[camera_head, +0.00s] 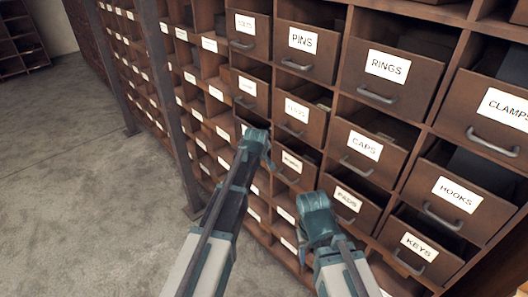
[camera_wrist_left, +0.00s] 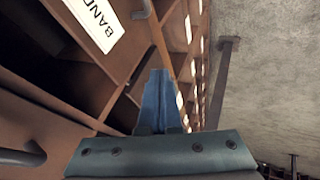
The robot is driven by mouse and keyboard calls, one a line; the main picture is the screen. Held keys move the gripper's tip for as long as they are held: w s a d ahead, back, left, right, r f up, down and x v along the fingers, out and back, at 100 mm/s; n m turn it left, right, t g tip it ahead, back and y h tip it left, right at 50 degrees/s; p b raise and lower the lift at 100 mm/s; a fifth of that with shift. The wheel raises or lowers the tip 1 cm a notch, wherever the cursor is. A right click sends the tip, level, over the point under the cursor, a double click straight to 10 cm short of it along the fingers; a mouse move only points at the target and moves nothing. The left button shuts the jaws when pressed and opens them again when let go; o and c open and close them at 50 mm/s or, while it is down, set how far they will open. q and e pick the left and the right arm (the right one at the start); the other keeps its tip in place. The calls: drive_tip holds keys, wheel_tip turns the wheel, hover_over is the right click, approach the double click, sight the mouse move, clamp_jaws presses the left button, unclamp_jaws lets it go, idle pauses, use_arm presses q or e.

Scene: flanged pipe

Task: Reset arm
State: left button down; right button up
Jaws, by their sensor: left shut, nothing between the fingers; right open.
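My left gripper (camera_head: 256,142) is in front of the drawer cabinet in the head view, its arm reaching up from the bottom. It is shut and empty; in the left wrist view its fingers (camera_wrist_left: 158,98) are together and hold nothing. My right gripper (camera_head: 315,205) is lower and to the right, in front of the lower drawers. It is open, and I see nothing held in it. Both grippers cover parts of some drawer fronts behind them.
A brown cabinet with labelled drawers fills the right, including PINS (camera_head: 303,52), RINGS (camera_head: 375,82), CAPS (camera_head: 360,155), HOOKS (camera_head: 450,205) and KEYS (camera_head: 415,255). Drawer handles stick out. A dark upright post (camera_head: 170,110) stands left. Grey floor (camera_head: 80,210) is open at left.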

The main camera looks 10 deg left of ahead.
use_arm(q)
drive_tip(key=shift+s+r, duration=0.2)
drive_tip(key=shift+s, duration=0.05)
drive_tip(key=s+d+f+m+g, duration=0.1)
drive_tip(key=s+m, duration=0.3)
drive_tip(key=s, duration=0.8)
drive_tip(key=s+d+f+m+g, duration=0.1)
drive_tip(key=s+d+m+g, duration=0.3)
drive_tip(key=s, duration=0.8)
drive_tip(key=s+d+f+m+g+y, duration=0.1)
drive_tip(key=s+m, duration=0.4)
drive_tip(key=s, duration=0.7)
drive_tip(key=shift+d+f+g, duration=0.6)
drive_tip(key=shift+d+g, duration=0.3)
drive_tip(key=shift+d, duration=0.15)
